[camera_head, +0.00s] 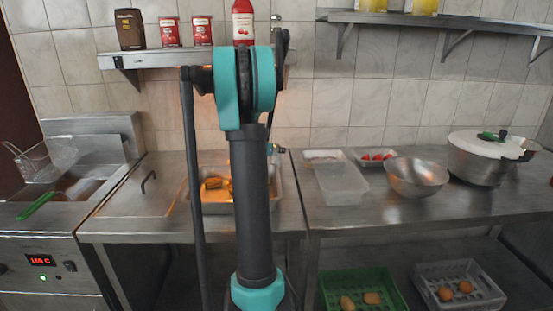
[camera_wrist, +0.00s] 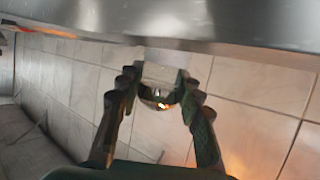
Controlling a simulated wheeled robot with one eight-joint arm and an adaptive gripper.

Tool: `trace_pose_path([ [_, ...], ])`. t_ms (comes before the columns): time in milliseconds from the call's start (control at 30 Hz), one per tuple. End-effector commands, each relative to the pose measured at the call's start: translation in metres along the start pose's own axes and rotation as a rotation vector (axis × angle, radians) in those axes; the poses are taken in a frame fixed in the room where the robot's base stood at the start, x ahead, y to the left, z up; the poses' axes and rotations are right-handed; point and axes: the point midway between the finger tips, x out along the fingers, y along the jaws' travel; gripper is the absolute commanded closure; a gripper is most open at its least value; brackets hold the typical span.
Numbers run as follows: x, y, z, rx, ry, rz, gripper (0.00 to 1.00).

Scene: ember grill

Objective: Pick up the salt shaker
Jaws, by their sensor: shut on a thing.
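In the wrist view my gripper (camera_wrist: 160,84) has its two dark fingers closed around a small shiny, rounded metallic thing (camera_wrist: 158,96), which looks like the salt shaker. It shows an orange reflection, and a paler grey part is visible above it between the fingertips. Tiled wall is behind it. In the head view my arm stands upright in the middle and hides the gripper and the held thing.
A wall shelf (camera_head: 150,60) holds a dark container (camera_head: 130,29), red tins (camera_head: 170,32) and a red bottle (camera_head: 243,20). The counter has a metal bowl (camera_head: 416,178), a lidded pot (camera_head: 480,160) and a clear tray (camera_head: 340,184). A fryer (camera_head: 60,185) stands left.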

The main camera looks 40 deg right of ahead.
Motion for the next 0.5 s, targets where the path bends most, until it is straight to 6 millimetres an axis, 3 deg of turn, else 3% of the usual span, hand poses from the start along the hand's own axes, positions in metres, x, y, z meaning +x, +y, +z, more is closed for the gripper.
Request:
trace_pose_path([
  [500,-0.0025,0.0007,-0.0026,0.003,-0.004,0.001,1.0],
])
